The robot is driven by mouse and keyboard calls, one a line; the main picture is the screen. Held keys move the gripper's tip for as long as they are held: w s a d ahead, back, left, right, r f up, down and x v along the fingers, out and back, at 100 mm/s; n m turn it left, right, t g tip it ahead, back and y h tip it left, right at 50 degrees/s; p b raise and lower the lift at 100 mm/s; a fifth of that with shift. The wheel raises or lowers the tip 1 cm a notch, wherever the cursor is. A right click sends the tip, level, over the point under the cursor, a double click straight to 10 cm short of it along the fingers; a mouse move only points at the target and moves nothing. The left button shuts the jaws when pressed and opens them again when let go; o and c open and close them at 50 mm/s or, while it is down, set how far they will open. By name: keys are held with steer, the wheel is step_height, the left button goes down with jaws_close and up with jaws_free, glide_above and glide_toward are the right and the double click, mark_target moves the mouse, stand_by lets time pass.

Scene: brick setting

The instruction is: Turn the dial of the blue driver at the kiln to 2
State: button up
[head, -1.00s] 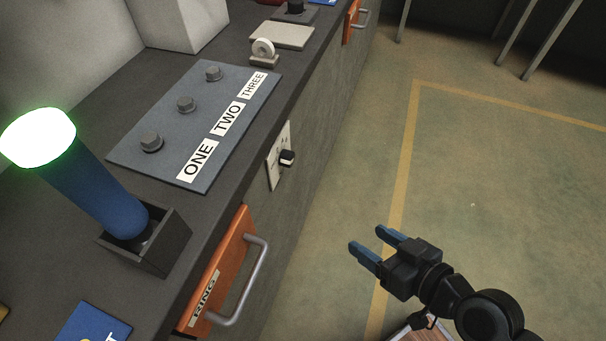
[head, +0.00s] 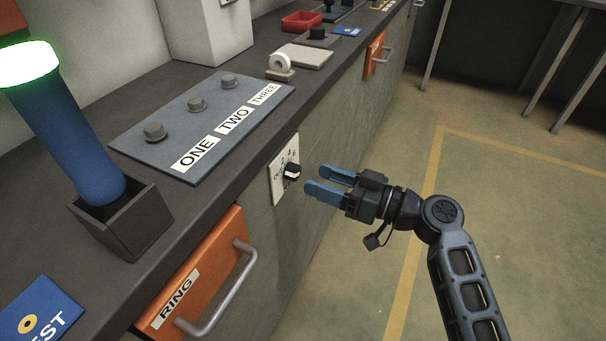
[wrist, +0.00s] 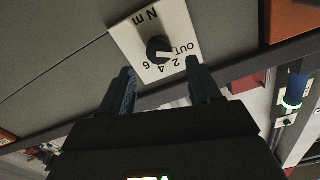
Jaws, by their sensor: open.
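A white dial plate (head: 285,170) with a black knob (head: 292,173) is fixed to the front face of the counter. In the wrist view the plate (wrist: 165,25) reads "N m", "OUT", 2, 4 and 6. The knob (wrist: 158,47) has a white mark towards the OUT and 2 side; its exact setting is hard to tell. My gripper (head: 331,181) has blue fingers, open and empty, just right of the knob and apart from it. In the wrist view the open fingers (wrist: 164,88) lie either side below the plate. A blue cylinder (head: 65,140) with a glowing green-white top stands tilted in a dark holder.
The counter carries a grey panel (head: 150,155) with several knobs, labelled ONE, TWO, THREE. An orange drawer (head: 200,262) labelled RING, with a protruding metal handle (head: 230,300), is left of the dial. Another orange drawer (head: 374,55) is farther along. The floor (head: 510,250) at right is clear.

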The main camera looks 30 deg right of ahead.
mark_target(299, 172)
steer(key=shift+x, duration=2.6)
steer(key=shift+c, duration=0.4)
steer(key=c, duration=1)
steer(key=shift+o, duration=0.2)
steer(key=m, duration=0.4)
steer(key=shift+d, duration=0.1)
steer(key=shift+f+m+p, duration=0.1)
steer(key=shift+m+p, duration=0.45)
steer(key=shift+m, duration=1.35)
